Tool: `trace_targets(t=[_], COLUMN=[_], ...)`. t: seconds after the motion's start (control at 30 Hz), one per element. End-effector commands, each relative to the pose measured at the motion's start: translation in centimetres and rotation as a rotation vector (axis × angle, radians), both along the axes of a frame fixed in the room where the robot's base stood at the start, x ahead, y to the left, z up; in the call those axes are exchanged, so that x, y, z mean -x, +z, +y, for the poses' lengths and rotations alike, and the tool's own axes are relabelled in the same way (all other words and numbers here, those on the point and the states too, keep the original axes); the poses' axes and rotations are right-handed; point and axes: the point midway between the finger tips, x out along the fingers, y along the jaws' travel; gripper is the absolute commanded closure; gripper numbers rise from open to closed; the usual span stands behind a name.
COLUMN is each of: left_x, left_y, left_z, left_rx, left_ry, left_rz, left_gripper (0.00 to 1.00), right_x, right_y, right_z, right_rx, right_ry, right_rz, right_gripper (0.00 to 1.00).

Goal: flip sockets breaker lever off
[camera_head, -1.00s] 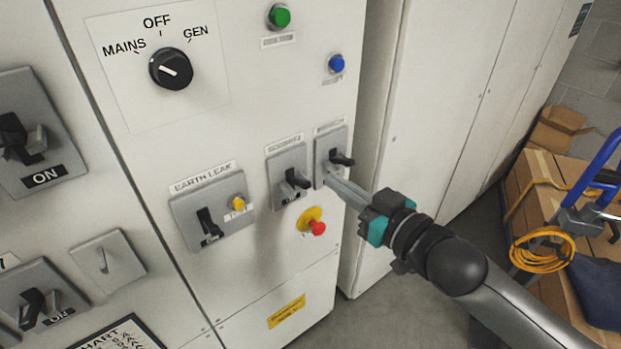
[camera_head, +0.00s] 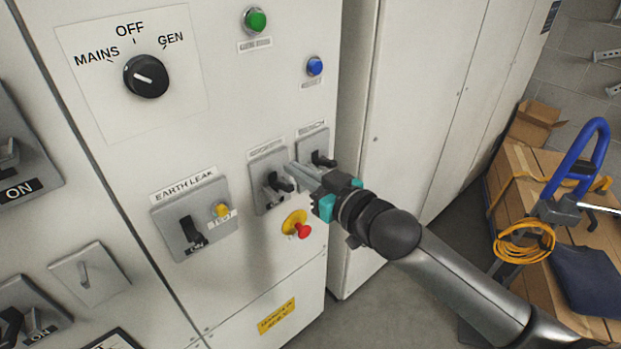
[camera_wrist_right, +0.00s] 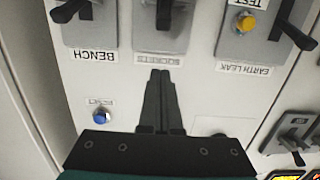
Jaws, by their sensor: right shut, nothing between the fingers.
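The sockets breaker (camera_head: 259,200) is a grey plate with a black lever (camera_head: 279,184) on the white cabinet front. Its lever sticks out toward the lower right in the head view. In the wrist view, which is upside down, the sockets lever (camera_wrist_right: 164,14) shows at the top edge, partly cut off, above its label (camera_wrist_right: 160,58). My right gripper (camera_head: 296,173) is shut and empty. My left gripper is out of view.
The bench breaker (camera_head: 318,147) is just right of the sockets breaker, partly behind my gripper. The earth leak breaker (camera_head: 190,222) is to its left. A red emergency button (camera_head: 303,230) sits below. Boxes and a blue trolley (camera_head: 585,150) stand at the right.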

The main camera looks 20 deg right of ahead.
Motion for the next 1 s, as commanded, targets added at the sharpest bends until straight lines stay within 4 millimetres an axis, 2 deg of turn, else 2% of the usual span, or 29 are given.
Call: trace_targets(t=[0.23, 0.33, 0.5, 1.0], left_x=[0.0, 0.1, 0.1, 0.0], left_y=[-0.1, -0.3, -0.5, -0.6], left_z=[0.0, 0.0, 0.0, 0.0], left_rx=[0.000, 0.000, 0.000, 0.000], left_ry=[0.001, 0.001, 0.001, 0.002], left_rz=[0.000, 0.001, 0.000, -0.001], left_gripper=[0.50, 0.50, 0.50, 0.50], right_x=[-3.2, -2.4, -1.7, -1.5], right_y=[-0.2, -2.1, -3.6, -4.0], right_z=[1.2, 0.9, 0.7, 0.6], right_rx=[-0.001, 0.000, 0.001, 0.000], right_ry=[0.000, -0.001, 0.000, 0.000], right_rz=[-0.002, 0.006, 0.002, -0.001], right_gripper=[1.00, 1.00, 1.00, 1.00])
